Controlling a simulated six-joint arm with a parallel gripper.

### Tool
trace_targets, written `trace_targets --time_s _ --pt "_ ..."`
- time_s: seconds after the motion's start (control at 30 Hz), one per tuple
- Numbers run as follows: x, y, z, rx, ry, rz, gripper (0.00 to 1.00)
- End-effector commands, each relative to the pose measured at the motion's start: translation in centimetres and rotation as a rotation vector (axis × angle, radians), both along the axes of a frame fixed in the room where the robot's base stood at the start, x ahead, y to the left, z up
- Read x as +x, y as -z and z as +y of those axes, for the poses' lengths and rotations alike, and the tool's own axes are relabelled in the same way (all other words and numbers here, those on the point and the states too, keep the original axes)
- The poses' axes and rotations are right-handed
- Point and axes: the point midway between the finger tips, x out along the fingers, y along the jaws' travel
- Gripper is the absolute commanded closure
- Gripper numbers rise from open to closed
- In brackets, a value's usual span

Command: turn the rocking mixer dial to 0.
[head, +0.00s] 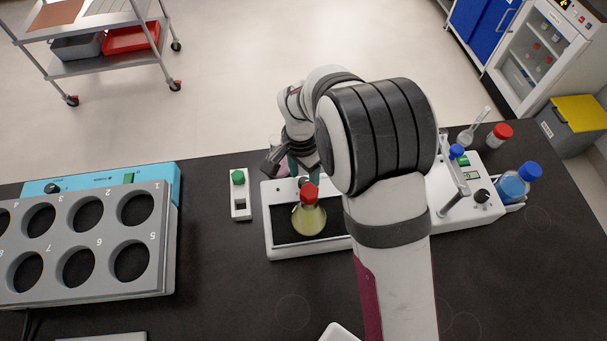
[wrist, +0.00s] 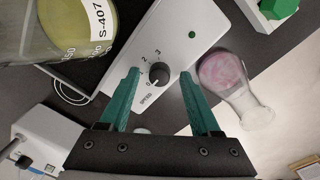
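The rocking mixer (head: 287,252) is a white box with a dark top tray, on the black bench left of my arm. A red-capped flask of yellow liquid (head: 309,220) stands on it, and its side, labelled S-407, fills the upper left of the wrist view (wrist: 60,25). The mixer's dark round speed dial (wrist: 159,73) is on the white panel, with 0, 2 and 3 visible around it. Its exact pointer setting is hard to tell. My gripper (wrist: 160,75) is open, with its green fingers on either side of the dial, apart from it. In the head view the dial is mostly hidden.
A flask with pink contents (wrist: 225,72) stands close beyond the panel, by the right finger. A small white device with a green knob (head: 238,178) is left of the mixer. A grey holed rack (head: 60,228) is further left. Another white instrument (head: 470,215) and blue-capped bottle (head: 511,187) are right.

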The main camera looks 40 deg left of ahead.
Motion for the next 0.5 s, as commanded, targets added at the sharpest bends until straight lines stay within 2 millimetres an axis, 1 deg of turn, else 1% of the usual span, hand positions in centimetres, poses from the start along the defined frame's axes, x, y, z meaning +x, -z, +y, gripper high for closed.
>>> trace_targets --time_s 0.2,0.3,0.37,0.47,0.5 --pt "0.0 0.0 0.0 -0.001 0.001 0.001 0.36" --pt "0.0 -0.5 0.0 0.0 0.001 0.0 0.36" --pt "0.0 -1.3 0.1 0.001 0.001 -0.001 0.36" --pt "0.1 -3.7 0.3 0.005 0.002 -0.003 0.36" --pt "0.1 -4.9 0.3 0.005 0.001 -0.003 0.36"
